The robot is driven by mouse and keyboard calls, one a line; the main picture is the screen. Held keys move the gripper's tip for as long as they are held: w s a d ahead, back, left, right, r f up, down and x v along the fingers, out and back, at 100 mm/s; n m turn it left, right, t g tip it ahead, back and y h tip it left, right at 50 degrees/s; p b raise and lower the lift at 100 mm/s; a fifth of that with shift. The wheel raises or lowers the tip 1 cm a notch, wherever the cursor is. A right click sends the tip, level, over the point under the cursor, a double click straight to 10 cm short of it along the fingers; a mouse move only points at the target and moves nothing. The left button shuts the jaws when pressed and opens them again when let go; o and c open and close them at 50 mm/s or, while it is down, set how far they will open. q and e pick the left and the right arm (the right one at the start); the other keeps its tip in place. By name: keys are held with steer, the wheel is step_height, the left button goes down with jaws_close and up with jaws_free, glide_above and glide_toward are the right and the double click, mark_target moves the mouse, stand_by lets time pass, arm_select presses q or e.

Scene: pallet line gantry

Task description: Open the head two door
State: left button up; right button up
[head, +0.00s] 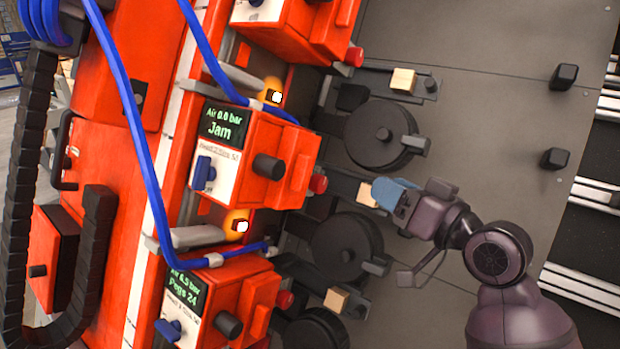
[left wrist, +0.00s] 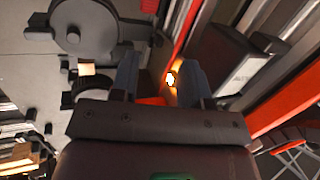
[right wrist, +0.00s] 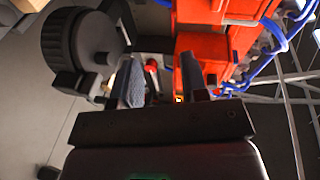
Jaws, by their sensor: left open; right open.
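Several orange heads run down the head view. The middle head (head: 232,160) has a screen reading "Air 0.0 bar" and "Jam", a black knob (head: 269,166) and a red button (head: 318,184). It looks shut; no head number is legible. The lower head (head: 215,300) reads "Pegs 24". My right gripper (head: 388,194) is open, right of the middle head and apart from it; its blue-grey fingers show in the right wrist view (right wrist: 160,85) with orange boxes beyond. My left gripper (left wrist: 160,84) is open and empty in its wrist view; I cannot make it out in the head view.
Black round drums (head: 380,134) and small wooden blocks (head: 403,79) sit along the grey panel (head: 480,100) right of the heads. Blue hoses (head: 135,130) cross the orange frame at left. Black pegs (head: 564,76) stick out at right. The panel's upper middle is clear.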

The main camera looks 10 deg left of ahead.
mark_target(307, 173)
steer(key=s+a+r+n+g+y, duration=0.2)
steer(key=s+a+g, duration=0.2)
steer(key=x, duration=1)
steer(key=shift+a+f, duration=0.1)
steer(key=shift+f, duration=0.25)
jaws_close()
